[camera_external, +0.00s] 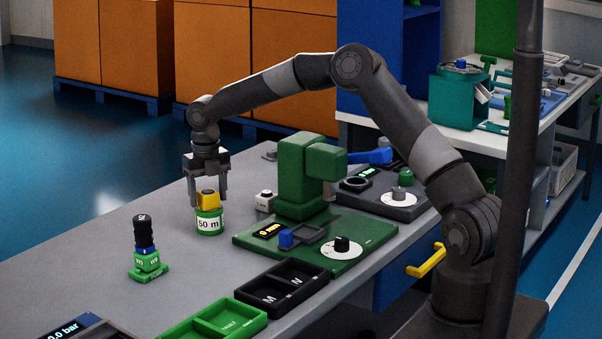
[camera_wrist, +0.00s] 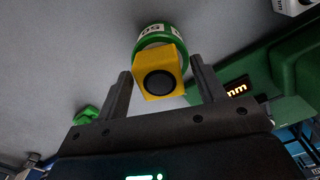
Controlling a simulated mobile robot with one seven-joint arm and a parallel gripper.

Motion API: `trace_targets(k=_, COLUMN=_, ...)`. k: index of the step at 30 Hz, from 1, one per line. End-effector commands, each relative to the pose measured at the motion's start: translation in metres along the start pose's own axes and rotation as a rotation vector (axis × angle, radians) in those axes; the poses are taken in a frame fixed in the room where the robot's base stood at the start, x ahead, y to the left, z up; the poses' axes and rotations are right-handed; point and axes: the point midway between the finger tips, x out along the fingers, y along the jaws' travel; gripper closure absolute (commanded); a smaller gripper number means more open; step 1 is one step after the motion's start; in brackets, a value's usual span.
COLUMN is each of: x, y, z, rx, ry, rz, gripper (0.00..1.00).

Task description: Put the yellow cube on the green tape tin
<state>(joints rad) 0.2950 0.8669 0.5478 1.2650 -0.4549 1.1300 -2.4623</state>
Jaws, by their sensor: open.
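The yellow cube (camera_external: 208,200) sits on top of the green tape tin (camera_external: 209,224), which stands upright on the grey bench and has a white "50 m" label. My gripper (camera_external: 208,194) points down over the cube, with one finger on each side of it. In the wrist view the cube (camera_wrist: 158,57) shows a dark round spot and lies between the open fingers of my gripper (camera_wrist: 161,75), with visible gaps. The tin (camera_wrist: 150,32) shows partly behind the cube, which hides the rest. The cube looks slightly turned against the tin.
A green stand with a dial (camera_external: 297,170) is right of the tin, and a small white box (camera_external: 265,201) lies between them. A black-topped green fitting (camera_external: 147,250) stands front left. Black (camera_external: 283,288) and green trays (camera_external: 213,322) lie in front. Bench around the tin is clear.

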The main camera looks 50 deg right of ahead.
Motion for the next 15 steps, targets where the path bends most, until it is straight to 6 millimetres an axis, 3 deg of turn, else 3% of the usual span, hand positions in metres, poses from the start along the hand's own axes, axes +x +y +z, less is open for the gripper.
trace_targets(k=7, x=-0.022, y=0.000, z=0.001, rx=0.000, ry=-0.003, rz=0.001, gripper=0.37)
trace_targets(k=15, x=-0.081, y=0.000, z=0.001, rx=0.000, ry=-0.004, rz=0.001, gripper=0.37)
